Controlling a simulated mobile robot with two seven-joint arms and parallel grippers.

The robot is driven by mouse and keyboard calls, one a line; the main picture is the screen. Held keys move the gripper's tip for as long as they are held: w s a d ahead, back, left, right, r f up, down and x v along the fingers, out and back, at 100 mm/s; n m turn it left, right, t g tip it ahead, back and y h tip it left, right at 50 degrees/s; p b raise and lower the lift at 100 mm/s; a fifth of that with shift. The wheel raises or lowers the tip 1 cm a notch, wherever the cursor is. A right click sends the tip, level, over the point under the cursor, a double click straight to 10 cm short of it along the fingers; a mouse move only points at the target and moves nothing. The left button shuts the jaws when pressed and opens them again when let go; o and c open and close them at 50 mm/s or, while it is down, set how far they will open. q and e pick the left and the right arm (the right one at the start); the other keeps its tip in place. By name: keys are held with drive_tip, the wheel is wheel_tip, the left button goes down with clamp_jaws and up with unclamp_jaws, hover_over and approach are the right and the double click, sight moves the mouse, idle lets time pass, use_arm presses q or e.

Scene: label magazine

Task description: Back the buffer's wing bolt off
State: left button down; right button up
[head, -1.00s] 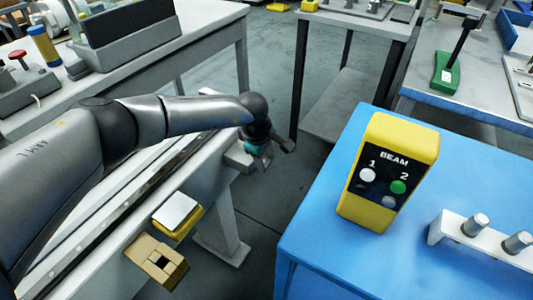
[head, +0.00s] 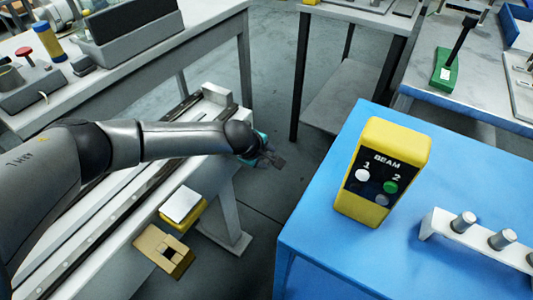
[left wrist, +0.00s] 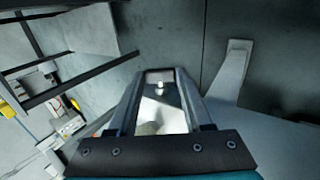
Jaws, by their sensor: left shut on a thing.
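My left gripper (head: 270,157) reaches past the near side edge of the grey rail bench in the head view. In the left wrist view its two fingers (left wrist: 163,80) point away and are shut on a small pale thing, which looks like the wing bolt (left wrist: 160,88). Its wings cannot be made out, and the gripper hides it in the head view. A grey block (head: 217,93) stands at the far end of the rail; I cannot tell whether it is the buffer. My right gripper is in neither current view.
The rail bench (head: 192,166) carries a long dark rail. A yellow block with a white top (head: 181,204) and a tan slotted block (head: 164,251) are at its near side. A blue table (head: 320,215) with a yellow BEAM box (head: 383,170) stands right. Floor is clear between.

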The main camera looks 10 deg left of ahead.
drive_tip(key=shift+s, duration=0.15)
idle(0.3)
use_arm(q)
drive_tip(key=shift+c, duration=1.6)
unclamp_jaws()
drive_tip(key=shift+s, duration=0.1)
use_arm(e)
drive_tip(key=shift+r, duration=0.15)
use_arm(q)
drive_tip(key=p+v, duration=1.4)
drive_tip(key=v, duration=0.1)
drive_tip(key=shift+s+a+p, duration=0.2)
drive_tip(key=shift+a+p, duration=0.05)
drive_tip(key=shift+p, duration=0.05)
use_arm(e)
drive_tip(key=s+a+r, duration=0.2)
drive_tip(key=s+r, duration=0.1)
drive_tip(key=r, duration=0.3)
drive_tip(key=s+a+r+g, duration=0.1)
drive_tip(key=s+a+r, duration=0.1)
drive_tip(key=r, duration=0.5)
drive_tip(key=shift+s+a+r+y, duration=0.25)
drive_tip(key=shift+s+a+y, duration=0.05)
drive_tip(key=shift+s, duration=0.55)
use_arm(q)
drive_tip(key=shift+f, duration=0.1)
